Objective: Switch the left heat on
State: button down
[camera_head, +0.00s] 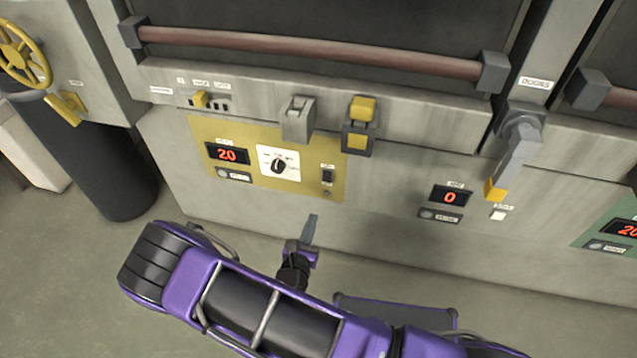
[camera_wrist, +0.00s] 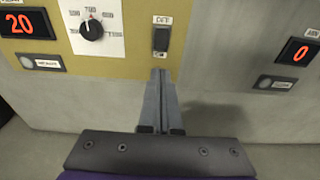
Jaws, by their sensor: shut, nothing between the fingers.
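The yellow left heat panel (camera_head: 210,135) is on the grey front of the machine. It carries a red display reading 20 (camera_head: 227,155), a round black dial on a white plate (camera_head: 279,165) and a small dark rocker switch (camera_head: 327,176). In the wrist view the rocker switch (camera_wrist: 161,39) has an OFF label above it and a small dark lamp or label below it. My gripper (camera_head: 312,218) is shut and empty. In the wrist view my gripper (camera_wrist: 159,75) points up at the panel's lower edge, just below the switch. I cannot tell whether its tips touch the panel.
A grey latch (camera_head: 298,120) and a yellow-and-grey catch (camera_head: 359,125) sit above the panel. A second display reading 0 (camera_head: 450,197) and a grey lever with a yellow end (camera_head: 514,155) are to the right. A green panel (camera_head: 610,232) is at far right. The floor in front is clear.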

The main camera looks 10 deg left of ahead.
aim_at(327, 181)
dwell(0.3)
jog(key=w, duration=0.4)
jog(key=w+f+b, duration=0.1)
jog(key=w, duration=0.4)
jog(key=w+d, duration=0.1)
jog(key=w, duration=0.3)
jog(key=shift+w+d+f, duration=0.1)
jog(key=shift+w+f, duration=0.25)
jog(key=shift+w, duration=0.05)
jog(key=shift+w+f+b, duration=0.1)
jog(key=shift+f+b, duration=0.1)
jog(key=shift+b, duration=0.3)
jog(key=shift+w, duration=0.1)
jog(key=shift+r, duration=0.1)
